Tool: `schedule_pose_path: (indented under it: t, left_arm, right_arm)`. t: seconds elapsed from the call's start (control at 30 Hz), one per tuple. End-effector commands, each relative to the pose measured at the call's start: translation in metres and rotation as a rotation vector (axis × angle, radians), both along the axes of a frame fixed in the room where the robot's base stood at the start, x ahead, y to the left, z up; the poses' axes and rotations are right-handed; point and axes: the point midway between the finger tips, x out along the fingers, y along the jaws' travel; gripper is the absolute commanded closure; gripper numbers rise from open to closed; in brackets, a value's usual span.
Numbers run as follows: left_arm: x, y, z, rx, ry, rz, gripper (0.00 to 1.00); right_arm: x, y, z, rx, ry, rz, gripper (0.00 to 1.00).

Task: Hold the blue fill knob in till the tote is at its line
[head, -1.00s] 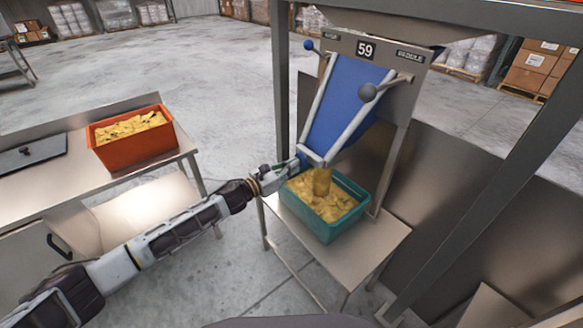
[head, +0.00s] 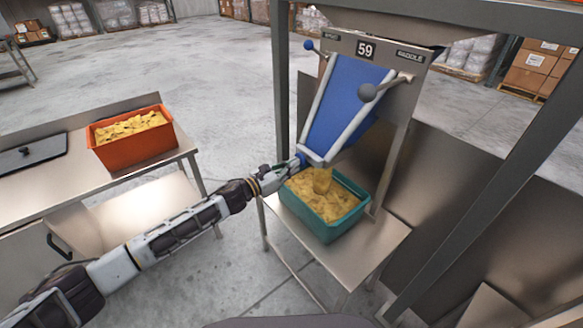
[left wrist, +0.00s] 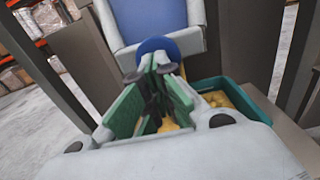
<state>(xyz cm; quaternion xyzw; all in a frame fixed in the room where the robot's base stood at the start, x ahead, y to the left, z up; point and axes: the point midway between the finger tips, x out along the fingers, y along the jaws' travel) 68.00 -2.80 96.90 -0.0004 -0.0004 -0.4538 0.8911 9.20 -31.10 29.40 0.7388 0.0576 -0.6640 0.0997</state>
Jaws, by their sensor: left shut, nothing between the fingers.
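The blue fill knob (left wrist: 158,48) is a round disc at the chute's lower end, seen in the left wrist view. It shows small in the head view (head: 302,157). My left gripper (head: 297,163) is shut and empty, its fingertips against or very close to the knob; exact contact is hard to tell. The teal tote (head: 327,234) stands under the blue chute (head: 345,105). Yellow chips (head: 336,203) fall from the chute mouth into it and are heaped near the rim. I cannot make out a fill line. My right gripper is out of view.
Metal frame posts flank the chute. An orange tote (head: 137,151) of chips and a dark lid (head: 33,151) lie on the left bench. Open floor lies between.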

Motion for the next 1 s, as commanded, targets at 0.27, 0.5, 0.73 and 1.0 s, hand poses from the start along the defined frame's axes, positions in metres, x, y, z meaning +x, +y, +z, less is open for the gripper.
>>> schedule_pose_path:
  t: [0.27, 0.5, 0.73, 1.0]
  left_arm:
    - [0.0, -0.002, 0.004, -0.004, -0.004, -0.003, 1.0]
    - [0.0, -0.002, 0.004, -0.004, -0.004, -0.003, 1.0]
    - [0.0, -0.002, 0.004, -0.004, -0.004, -0.003, 1.0]
    - [0.001, 0.001, 0.003, -0.004, -0.004, -0.003, 1.0]
  right_arm:
    - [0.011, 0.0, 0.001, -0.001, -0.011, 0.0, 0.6]
    - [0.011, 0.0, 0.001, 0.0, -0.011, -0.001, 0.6]
    - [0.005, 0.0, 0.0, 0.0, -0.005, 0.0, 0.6]
    - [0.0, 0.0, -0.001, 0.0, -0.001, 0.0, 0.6]
